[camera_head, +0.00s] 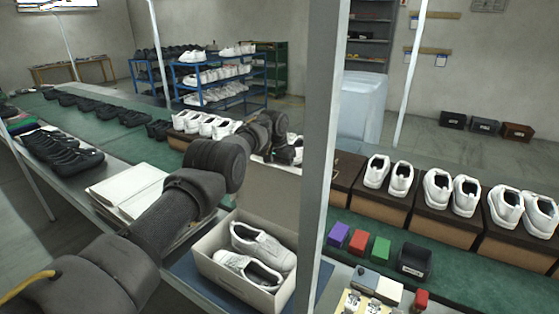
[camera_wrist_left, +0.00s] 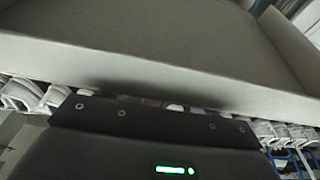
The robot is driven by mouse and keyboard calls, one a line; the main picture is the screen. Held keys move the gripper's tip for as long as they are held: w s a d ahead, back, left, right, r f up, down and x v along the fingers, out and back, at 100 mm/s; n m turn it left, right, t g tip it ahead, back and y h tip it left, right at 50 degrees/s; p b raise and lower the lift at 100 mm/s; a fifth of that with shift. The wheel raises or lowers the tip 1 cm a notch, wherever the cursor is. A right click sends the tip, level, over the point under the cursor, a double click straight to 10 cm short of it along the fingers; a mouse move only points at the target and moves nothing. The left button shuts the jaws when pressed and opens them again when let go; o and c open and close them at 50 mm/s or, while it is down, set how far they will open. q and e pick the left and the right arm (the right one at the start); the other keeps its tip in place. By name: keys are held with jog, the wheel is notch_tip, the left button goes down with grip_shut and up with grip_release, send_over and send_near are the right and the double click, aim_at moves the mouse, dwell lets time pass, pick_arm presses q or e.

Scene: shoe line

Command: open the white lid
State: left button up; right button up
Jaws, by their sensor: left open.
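The white shoe box (camera_head: 217,268) stands on the workbench with a pair of white shoes (camera_head: 258,252) inside. Its white lid (camera_head: 265,190) stands raised, roughly upright, at the back of the box, so the inside is exposed. My left arm reaches in from the left. My left gripper (camera_head: 286,150) is open near the lid's top edge, partly hidden behind the lid and the grey post. In the left wrist view the lid (camera_wrist_left: 150,50) spans the top, close to the dark gripper body; the fingertips are hidden, and contact cannot be told. My right gripper is out of view.
A grey post (camera_head: 321,140) stands in front, just right of the lid. White sheets (camera_head: 125,188) lie left of the box. Purple (camera_head: 338,234), red and green blocks and a black bin (camera_head: 414,262) sit to the right. Shoes on brown boxes line the green belt.

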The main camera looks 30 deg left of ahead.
pick_arm(q)
jog(key=b+v, duration=0.2)
jog(key=v, duration=0.8)
jog(key=shift+s+r, duration=0.15)
